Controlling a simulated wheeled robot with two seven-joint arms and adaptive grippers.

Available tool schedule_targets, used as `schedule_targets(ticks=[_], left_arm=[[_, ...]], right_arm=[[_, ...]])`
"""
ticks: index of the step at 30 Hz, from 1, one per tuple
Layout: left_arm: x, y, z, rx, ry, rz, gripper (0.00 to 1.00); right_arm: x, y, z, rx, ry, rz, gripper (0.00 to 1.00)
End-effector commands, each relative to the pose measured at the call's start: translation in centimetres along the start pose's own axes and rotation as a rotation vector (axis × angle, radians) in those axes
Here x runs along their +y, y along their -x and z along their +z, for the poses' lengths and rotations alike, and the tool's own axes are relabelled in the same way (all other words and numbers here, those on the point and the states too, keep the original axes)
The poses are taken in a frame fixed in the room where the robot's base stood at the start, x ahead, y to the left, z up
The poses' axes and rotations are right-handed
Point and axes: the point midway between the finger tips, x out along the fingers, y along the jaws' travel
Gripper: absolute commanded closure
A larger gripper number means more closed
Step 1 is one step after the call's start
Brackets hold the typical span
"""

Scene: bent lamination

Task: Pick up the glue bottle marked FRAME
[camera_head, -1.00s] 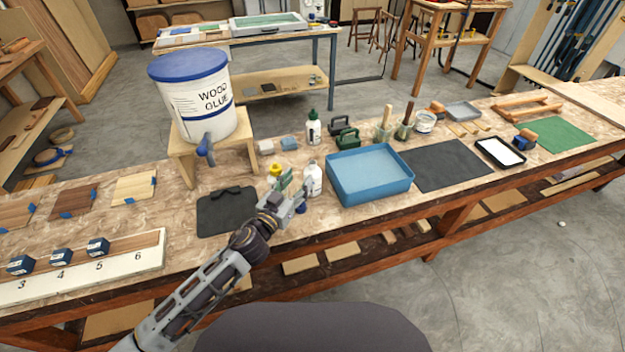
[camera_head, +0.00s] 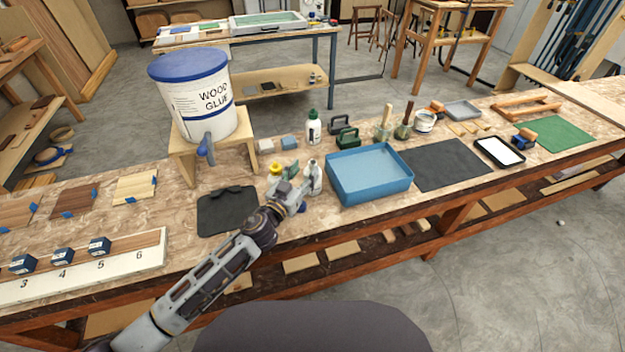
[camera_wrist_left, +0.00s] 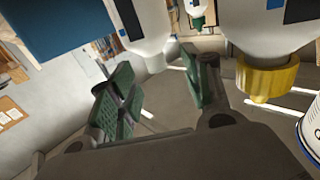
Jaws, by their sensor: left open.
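Three glue bottles stand on the bench: one with a yellow cap (camera_head: 274,170), one with a white top (camera_head: 316,176), and a green-capped one (camera_head: 314,127) farther back. I cannot read FRAME on any of them. My left gripper (camera_head: 297,187) is open just in front of the two nearer bottles and partly hides them. In the left wrist view the open fingers (camera_wrist_left: 160,87) point at the white-topped bottle (camera_wrist_left: 147,32), which lies ahead of the gap. The yellow-capped bottle (camera_wrist_left: 268,76) is beside the right finger. My right gripper is not in view.
A blue tray (camera_head: 370,198) stands close to the right of the bottles. A black mat (camera_head: 222,215) lies to the left. The wood glue bucket (camera_head: 190,100) sits on a wooden stand behind.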

Motion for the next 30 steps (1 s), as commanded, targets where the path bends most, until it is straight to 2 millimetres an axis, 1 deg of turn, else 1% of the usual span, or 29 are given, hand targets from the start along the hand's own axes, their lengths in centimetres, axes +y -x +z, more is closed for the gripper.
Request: schedule_targets(ticks=[5,9,15,19,24,30], left_arm=[[0.1,-0.6,-0.2,0.001,-0.002,0.0,0.51],[0.2,-1.4,-0.4,0.001,-0.001,0.0,0.51],[0.4,-2.9,-0.6,0.001,-0.001,-0.001,0.51],[0.4,-4.0,-0.5,0.0,-0.002,-0.001,0.51],[0.4,-4.9,-0.5,0.0,0.0,-0.001,0.51],[0.4,-5.2,-0.4,0.0,0.0,-0.001,0.51]], right_arm=[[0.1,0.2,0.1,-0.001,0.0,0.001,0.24],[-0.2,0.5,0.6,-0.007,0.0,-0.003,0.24],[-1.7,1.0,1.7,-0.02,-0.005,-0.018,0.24],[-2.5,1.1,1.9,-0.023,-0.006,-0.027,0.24],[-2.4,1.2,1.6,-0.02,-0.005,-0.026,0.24],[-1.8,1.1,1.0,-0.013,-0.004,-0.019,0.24]])
